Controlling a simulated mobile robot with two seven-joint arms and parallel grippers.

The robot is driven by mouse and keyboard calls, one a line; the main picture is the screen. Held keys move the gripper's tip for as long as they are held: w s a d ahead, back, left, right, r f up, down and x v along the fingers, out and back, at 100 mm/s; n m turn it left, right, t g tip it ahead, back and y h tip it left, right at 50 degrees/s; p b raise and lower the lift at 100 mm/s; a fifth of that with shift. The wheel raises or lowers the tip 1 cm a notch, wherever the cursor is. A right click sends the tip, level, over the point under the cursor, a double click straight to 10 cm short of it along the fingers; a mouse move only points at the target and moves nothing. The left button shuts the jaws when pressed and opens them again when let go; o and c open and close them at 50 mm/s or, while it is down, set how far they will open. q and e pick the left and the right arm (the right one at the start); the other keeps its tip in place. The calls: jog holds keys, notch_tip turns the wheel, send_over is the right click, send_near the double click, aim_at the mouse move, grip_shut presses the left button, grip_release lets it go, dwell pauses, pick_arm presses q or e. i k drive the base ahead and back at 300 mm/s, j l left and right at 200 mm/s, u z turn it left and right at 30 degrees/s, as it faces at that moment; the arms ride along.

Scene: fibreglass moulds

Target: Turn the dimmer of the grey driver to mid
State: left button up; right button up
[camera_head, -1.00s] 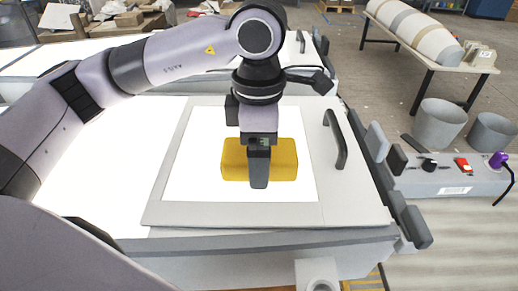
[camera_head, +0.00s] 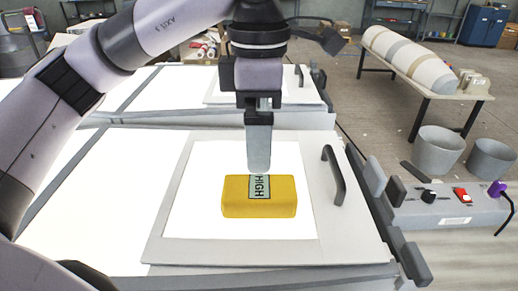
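The grey driver (camera_head: 455,212) is a long box at the right. On its top are a black dimmer knob (camera_head: 428,196), a red switch (camera_head: 462,195) and a purple plug (camera_head: 497,188) with a dark cable. The knob is too small to read its setting. My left gripper (camera_head: 259,165) points down over the light panel, well left of the driver. Its fingers are seen edge-on, so I cannot tell whether they are open or shut. Behind its tips, or just below them, is a yellow block (camera_head: 284,198) with a label reading HIGH. My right gripper is not in view.
The yellow block lies on a white lit panel in a grey frame (camera_head: 332,243) with a black handle (camera_head: 334,174). Grey buckets (camera_head: 438,150) and a table (camera_head: 432,96) with a large roll are behind.

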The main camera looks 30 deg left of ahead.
aim_at(428, 196)
jog(key=k+l, duration=0.1)
jog(key=l, duration=0.35)
jog(key=k+l, duration=0.1)
jog(key=l, duration=0.3)
jog(key=k+l, duration=0.1)
jog(key=l, duration=0.35)
jog(key=k+l, duration=0.1)
jog(key=l, duration=0.3)
jog(key=k+l, duration=0.1)
jog(key=l, duration=0.35)
